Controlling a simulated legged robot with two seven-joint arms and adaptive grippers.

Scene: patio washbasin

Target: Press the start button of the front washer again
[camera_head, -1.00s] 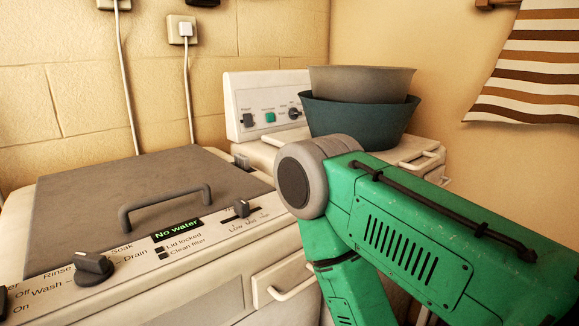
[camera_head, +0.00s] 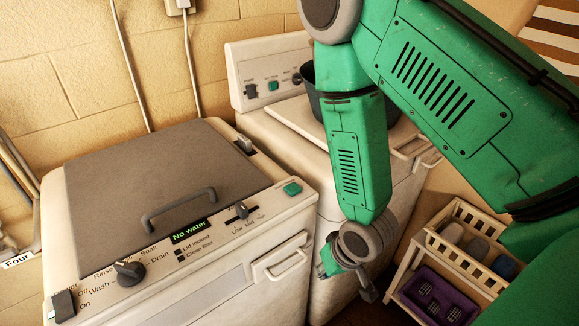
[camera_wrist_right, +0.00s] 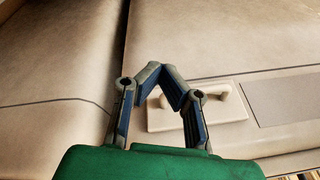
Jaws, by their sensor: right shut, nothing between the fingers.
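The front washer (camera_head: 215,290) stands at the left in the head view, with a grey lid (camera_head: 160,175) that is closed. Its sloping panel has a black dial (camera_head: 129,271), a slider (camera_head: 241,210) and a lit display (camera_head: 188,231) reading "No water". A green button (camera_head: 292,188) sits at the panel's right end; I can read no label on it. My right gripper (camera_head: 330,262) is shut and empty, below and right of that button, off the washer's front right corner. In the wrist view its fingertips (camera_wrist_right: 162,74) meet before pale machine walls. My left gripper is out of view.
A second washer (camera_head: 285,125) stands behind, with a dark tub (camera_head: 313,92) on it, partly hidden by my right arm. The front washer's drawer handle (camera_head: 280,262) sticks out near my gripper. A rack with a cream basket (camera_head: 468,262) and purple tray (camera_head: 437,297) is at right.

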